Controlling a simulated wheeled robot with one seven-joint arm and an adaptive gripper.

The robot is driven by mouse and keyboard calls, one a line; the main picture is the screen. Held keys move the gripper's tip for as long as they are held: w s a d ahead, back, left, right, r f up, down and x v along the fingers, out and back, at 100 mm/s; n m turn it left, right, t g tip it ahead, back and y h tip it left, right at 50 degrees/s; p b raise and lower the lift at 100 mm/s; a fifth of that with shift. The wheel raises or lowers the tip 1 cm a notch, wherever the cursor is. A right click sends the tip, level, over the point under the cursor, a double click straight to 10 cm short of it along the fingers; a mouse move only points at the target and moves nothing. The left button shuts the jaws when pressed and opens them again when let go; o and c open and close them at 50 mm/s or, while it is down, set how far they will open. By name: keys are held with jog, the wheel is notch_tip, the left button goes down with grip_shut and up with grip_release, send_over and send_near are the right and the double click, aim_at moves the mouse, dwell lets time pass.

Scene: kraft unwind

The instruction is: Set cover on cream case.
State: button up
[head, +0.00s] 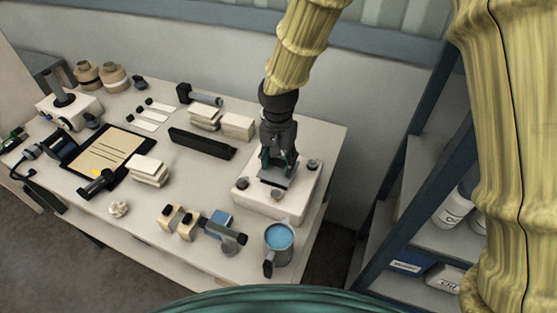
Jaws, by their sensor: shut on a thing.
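The cream case (263,205) is a low block near the right end of the table, with small dark-topped round posts on its top, near the corners. My gripper (278,165) points down over the middle of the case and is shut on a dark grey plate, the cover (272,181). The cover looks roughly level, at or just above the case's top between the posts. I cannot tell whether it touches the case. The fingers hide part of the cover and of the case's far side.
A mug of blue liquid (279,237) stands close in front of the case. A blue-and-grey tool (222,226) lies to its left. A long black bar (202,143) and cream blocks (237,126) lie behind left. A shelf rack (425,180) stands off the table's right edge.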

jog(key=shift+f, duration=1.05)
dwell(2.5)
jog(key=o, duration=1.1)
notch_tip(320, 180, up, 12)
jog(key=shift+s, duration=0.1)
